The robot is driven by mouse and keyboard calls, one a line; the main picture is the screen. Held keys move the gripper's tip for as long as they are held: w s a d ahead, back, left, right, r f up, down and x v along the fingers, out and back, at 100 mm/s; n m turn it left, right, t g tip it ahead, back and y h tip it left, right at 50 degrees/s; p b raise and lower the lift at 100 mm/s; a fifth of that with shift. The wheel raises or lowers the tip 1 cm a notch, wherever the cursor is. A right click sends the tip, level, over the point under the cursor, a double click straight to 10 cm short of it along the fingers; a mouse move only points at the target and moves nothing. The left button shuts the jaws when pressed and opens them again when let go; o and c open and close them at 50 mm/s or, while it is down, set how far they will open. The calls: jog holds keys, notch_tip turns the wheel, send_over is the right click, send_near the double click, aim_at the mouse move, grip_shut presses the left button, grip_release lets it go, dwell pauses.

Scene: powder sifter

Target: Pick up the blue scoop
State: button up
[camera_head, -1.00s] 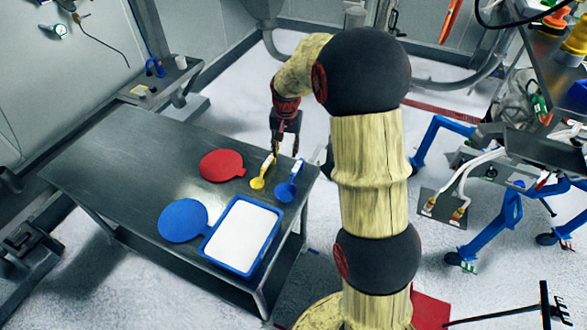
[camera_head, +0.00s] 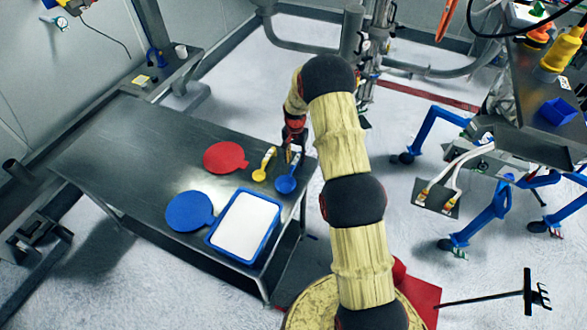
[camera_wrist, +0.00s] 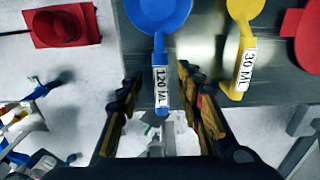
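The blue scoop (camera_head: 287,184) lies near the right edge of the metal table. In the wrist view its round bowl (camera_wrist: 158,13) is at the top and its handle, labelled 120 ML, points down between my fingers. My gripper (camera_wrist: 159,84) is open, with one finger on each side of the handle and visible gaps to it. In the head view my gripper (camera_head: 294,150) is at the handle end of the scoop, partly hidden by my arm. I cannot tell how far above the handle the fingertips are.
A yellow scoop (camera_head: 259,174) labelled 30 ML lies close left of the blue one. A red paddle-shaped disc (camera_head: 224,157), a blue one (camera_head: 188,211) and a blue-rimmed tray (camera_head: 214,240) with white contents share the table (camera_head: 120,150). The table's left half is clear.

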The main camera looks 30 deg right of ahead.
aim_at(295, 162)
jog(key=shift+f+p, duration=0.3)
jog(key=shift+f, duration=1.75)
jog(key=shift+c, duration=0.4)
jog(key=c, duration=0.7)
grip_shut()
